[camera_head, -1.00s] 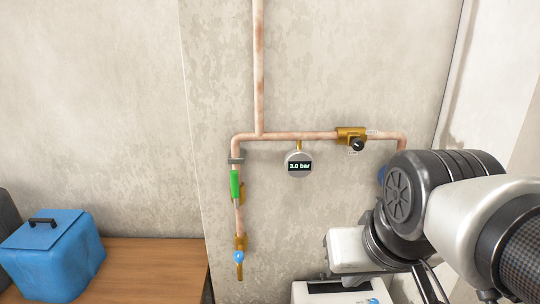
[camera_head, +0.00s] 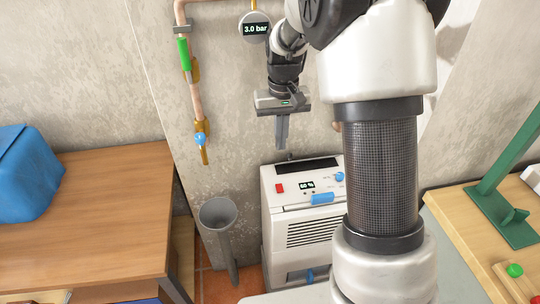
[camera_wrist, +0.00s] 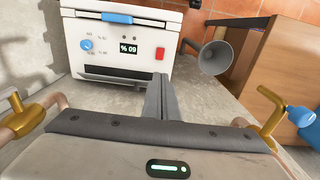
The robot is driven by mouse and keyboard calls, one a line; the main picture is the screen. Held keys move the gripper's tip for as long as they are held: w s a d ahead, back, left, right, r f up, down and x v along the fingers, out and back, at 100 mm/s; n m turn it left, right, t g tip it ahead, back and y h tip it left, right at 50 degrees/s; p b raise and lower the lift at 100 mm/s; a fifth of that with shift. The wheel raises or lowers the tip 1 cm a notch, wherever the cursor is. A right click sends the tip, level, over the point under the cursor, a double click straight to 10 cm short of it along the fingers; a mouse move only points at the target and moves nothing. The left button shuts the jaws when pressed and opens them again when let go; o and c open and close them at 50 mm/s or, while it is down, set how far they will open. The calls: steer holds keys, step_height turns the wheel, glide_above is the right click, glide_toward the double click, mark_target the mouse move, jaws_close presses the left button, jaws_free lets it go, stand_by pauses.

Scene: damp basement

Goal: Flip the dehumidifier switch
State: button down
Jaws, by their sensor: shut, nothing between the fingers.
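The dehumidifier (camera_head: 303,231) is a white box standing on the floor against the wall. Its red switch (camera_head: 280,188) is on the left of the top panel, beside a small lit display (camera_head: 307,185). In the wrist view the dehumidifier (camera_wrist: 110,62) appears upside down, with the red switch (camera_wrist: 159,53) right of the display. My gripper (camera_head: 282,146) is shut and empty, pointing down above the back of the dehumidifier, apart from the switch. In the wrist view the shut fingers (camera_wrist: 161,80) end just below the switch in the picture.
A grey funnel pipe (camera_head: 219,215) stands left of the dehumidifier. A wooden table (camera_head: 90,215) is at left, and a wooden bench (camera_head: 480,225) with a green stand is at right.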

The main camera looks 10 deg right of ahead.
steer(key=shift+w+f, duration=0.35)
steer(key=shift+f, duration=0.5)
steer(key=b, duration=0.1)
glide_above(279, 184)
step_height(279, 184, down, 13)
steer(key=shift+s+r, duration=0.15)
steer(key=shift+r, duration=0.05)
steer(key=shift+f, duration=0.75)
steer(key=shift+f, duration=0.1)
steer(key=shift+f+b, duration=0.25)
steer(key=shift+b, duration=0.2)
steer(key=shift+r, duration=0.15)
